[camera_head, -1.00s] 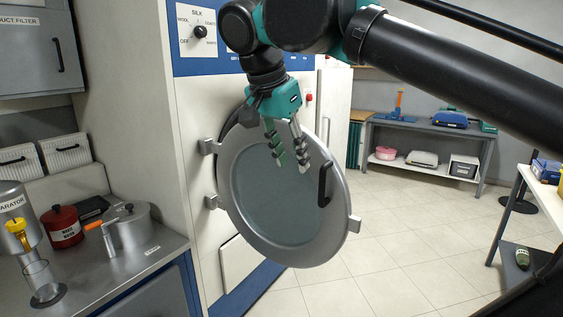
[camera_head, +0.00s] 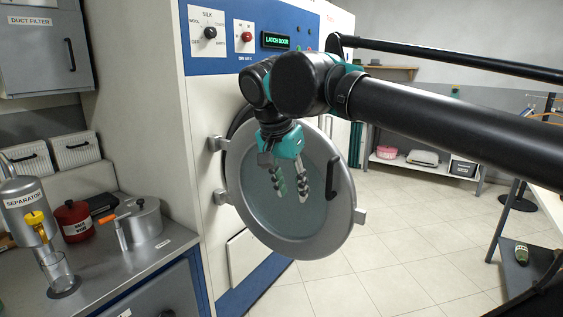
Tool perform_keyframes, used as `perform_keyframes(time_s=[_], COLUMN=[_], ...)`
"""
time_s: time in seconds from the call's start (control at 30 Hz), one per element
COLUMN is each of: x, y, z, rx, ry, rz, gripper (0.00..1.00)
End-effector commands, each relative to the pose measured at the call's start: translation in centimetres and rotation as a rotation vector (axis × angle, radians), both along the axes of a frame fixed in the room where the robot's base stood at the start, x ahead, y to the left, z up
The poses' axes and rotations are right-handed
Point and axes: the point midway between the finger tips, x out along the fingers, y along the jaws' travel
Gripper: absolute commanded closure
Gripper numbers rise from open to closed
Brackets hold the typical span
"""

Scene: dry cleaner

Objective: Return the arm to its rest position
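My gripper (camera_head: 290,197) hangs from my arm with its two fingers pointing down and apart, and nothing shows between them. It appears in front of the round machine door (camera_head: 346,219), which has a metal rim and a glass pane. The door stands ajar from the white machine (camera_head: 208,110), swung out on its hinges at the left. The door's dark handle (camera_head: 334,178) is just right of the fingers. I cannot tell how much space lies between the fingers and the glass. My arm reaches in from the right edge.
The machine's panel shows a lit "LATCH DOOR" display (camera_head: 277,41). A metal counter (camera_head: 135,262) at left holds a red pot (camera_head: 75,222), a steel pot (camera_head: 144,220) and a glass beaker (camera_head: 60,271). Open tiled floor (camera_head: 400,225) lies right of the door. Shelving (camera_head: 470,178) stands at the back.

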Motion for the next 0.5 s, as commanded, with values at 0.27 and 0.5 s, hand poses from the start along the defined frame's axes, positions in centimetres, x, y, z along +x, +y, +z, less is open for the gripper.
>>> perform_keyframes(time_s=[0.27,0.5], x=[3.9,4.8], y=[-3.6,-9.5], z=[-11.1,-22.3], rx=[0.035,0.063], ry=[0.042,0.03], rz=[0.143,0.314], gripper=[0.64,0.64])
